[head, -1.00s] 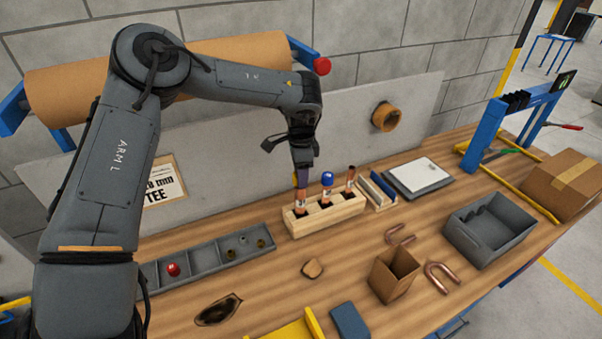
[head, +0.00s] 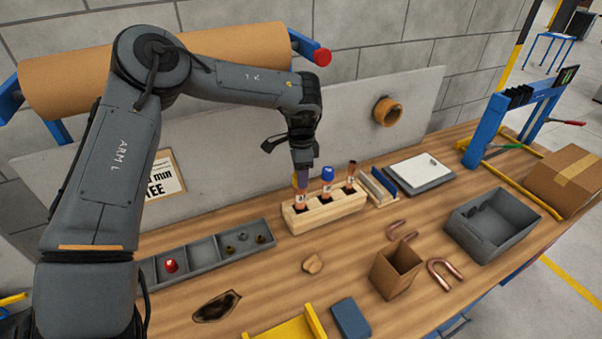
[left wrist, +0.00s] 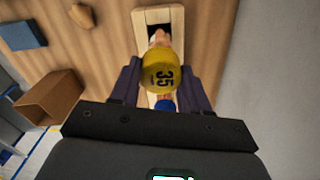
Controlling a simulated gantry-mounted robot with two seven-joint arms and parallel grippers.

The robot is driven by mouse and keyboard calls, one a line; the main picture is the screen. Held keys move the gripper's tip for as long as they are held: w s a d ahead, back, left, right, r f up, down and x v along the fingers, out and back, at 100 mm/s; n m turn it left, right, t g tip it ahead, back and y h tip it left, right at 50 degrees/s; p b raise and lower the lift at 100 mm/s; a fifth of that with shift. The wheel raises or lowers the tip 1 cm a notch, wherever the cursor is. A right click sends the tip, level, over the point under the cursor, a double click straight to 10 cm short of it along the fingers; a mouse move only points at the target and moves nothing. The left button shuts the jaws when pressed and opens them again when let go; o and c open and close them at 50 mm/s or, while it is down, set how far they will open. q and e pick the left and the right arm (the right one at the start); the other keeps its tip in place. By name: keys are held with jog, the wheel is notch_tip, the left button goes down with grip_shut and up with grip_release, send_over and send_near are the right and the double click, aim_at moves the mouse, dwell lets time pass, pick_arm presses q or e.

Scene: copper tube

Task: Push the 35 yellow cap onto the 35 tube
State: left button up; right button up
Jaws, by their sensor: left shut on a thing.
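The yellow cap marked 35 (left wrist: 160,72) is held between the two fingers of my left gripper (left wrist: 160,88). In the head view my left gripper (head: 303,182) points down over the left end of the wooden block (head: 325,213). The 35 tube, copper (head: 301,203), stands upright in the block's left hole, right under the fingers. In the left wrist view a bit of copper tube (left wrist: 159,36) shows just past the cap, above a dark hole. The cap lines up with the tube end; how far it is on cannot be told. My right gripper is not in view.
In the same block stand a blue-capped tube (head: 327,180) and a bare copper tube (head: 351,176), close to the gripper. A grey divided tray (head: 203,252) lies at the left. A cardboard box (head: 397,271) and grey bin (head: 491,228) stand at the right.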

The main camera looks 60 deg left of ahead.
pick_arm(q)
jog(key=shift+f+b, duration=0.6)
jog(key=shift+f, duration=0.15)
jog(key=o, duration=1.1)
jog(key=shift+c, duration=0.2)
jog(key=shift+r, duration=0.1)
notch_tip(320, 180, up, 11)
jog(key=shift+f+p, duration=0.15)
jog(key=shift+p, duration=0.35)
jog(key=shift+s, duration=0.1)
